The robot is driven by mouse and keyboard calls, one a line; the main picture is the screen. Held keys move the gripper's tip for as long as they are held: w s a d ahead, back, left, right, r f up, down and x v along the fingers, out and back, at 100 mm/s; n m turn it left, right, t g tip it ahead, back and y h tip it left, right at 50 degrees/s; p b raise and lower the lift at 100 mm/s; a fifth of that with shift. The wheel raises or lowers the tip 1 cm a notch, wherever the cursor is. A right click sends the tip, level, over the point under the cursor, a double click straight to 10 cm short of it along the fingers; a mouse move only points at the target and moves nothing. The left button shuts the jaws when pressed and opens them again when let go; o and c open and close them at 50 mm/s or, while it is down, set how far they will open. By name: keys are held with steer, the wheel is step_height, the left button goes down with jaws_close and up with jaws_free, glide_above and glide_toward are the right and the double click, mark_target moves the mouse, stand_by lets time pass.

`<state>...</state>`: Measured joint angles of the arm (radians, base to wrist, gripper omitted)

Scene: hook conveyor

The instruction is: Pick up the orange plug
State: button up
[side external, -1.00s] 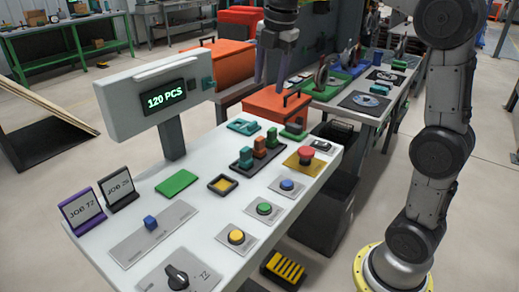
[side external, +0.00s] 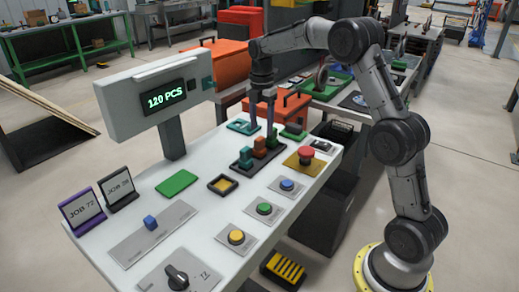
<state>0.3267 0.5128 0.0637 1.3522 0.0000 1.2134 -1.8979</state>
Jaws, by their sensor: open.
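A dark tray (side external: 238,168) on the white console holds a row of small plugs. A teal plug (side external: 246,155) stands at the near end. The orange plug (side external: 259,145) stands in the middle, upright in the tray. A reddish plug (side external: 271,143) stands at the far end, partly covered by a finger. My gripper (side external: 262,131) points down over the tray with its two fingers apart and nothing between them. The fingertips are close to the orange and reddish plugs; I cannot tell whether they touch either one.
A red mushroom button (side external: 305,154) on a yellow plate is right of the tray. A teal part (side external: 243,127) and a green block (side external: 293,131) lie behind it. The display (side external: 160,97) stands at the left. Coloured buttons fill the console front.

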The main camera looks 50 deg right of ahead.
mark_target(260, 138)
steer(key=shift+w+a+f, duration=0.1)
steer(key=shift+a+f, duration=0.05)
steer(key=shift+f, duration=1.35)
steer(key=shift+w+a+f, duration=0.1)
steer(key=shift+f, duration=1.4)
jaws_close()
